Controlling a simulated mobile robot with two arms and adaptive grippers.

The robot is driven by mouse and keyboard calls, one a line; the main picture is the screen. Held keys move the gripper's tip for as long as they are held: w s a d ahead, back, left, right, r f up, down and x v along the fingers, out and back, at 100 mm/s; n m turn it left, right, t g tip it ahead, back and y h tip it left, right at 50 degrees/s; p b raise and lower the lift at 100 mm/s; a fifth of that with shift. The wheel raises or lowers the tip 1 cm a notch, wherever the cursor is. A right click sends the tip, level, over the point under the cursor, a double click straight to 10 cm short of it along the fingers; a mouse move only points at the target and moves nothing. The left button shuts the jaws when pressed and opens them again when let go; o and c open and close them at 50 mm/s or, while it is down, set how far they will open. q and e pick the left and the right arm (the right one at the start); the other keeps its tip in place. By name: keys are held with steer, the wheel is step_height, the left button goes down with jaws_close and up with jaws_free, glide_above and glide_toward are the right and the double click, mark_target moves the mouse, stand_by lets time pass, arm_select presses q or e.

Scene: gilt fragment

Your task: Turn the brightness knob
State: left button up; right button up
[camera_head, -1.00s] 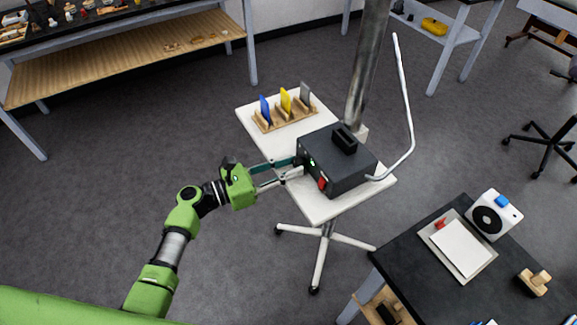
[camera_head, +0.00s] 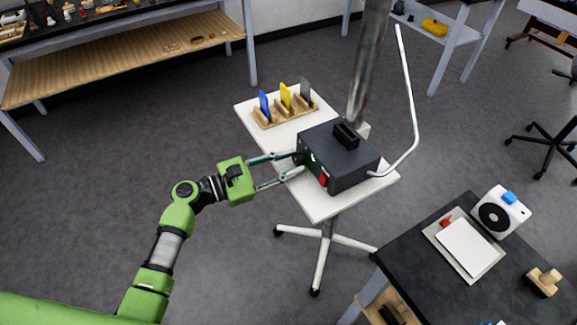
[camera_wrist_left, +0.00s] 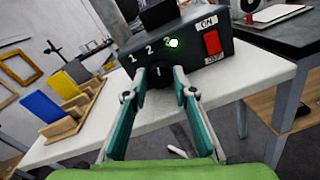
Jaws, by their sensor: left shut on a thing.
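The black box (camera_head: 352,172) stands on a small white table (camera_head: 318,207). Its front, in the left wrist view, carries the marks 1, 2 and 3, a lit green spot (camera_wrist_left: 173,43) by the 3 and a red switch (camera_wrist_left: 212,42) between ON and OFF labels. The dark brightness knob (camera_wrist_left: 158,73) sits below the numbers. My left gripper (camera_head: 299,162) reaches the box front from the left. Its two fingers are shut on the knob, one on each side, and partly hide it. My right gripper is not in view.
A wooden rack (camera_head: 287,112) with blue, yellow and grey plates stands behind on the white table. A bent white tube (camera_head: 409,105) and a metal column (camera_head: 368,70) rise beside the box. A dark table (camera_head: 425,260) stands at lower right.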

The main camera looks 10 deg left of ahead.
arm_select(q)
steer(key=shift+m+b, duration=0.45)
steer(key=shift+m, duration=0.35)
steer(key=o, duration=1.1)
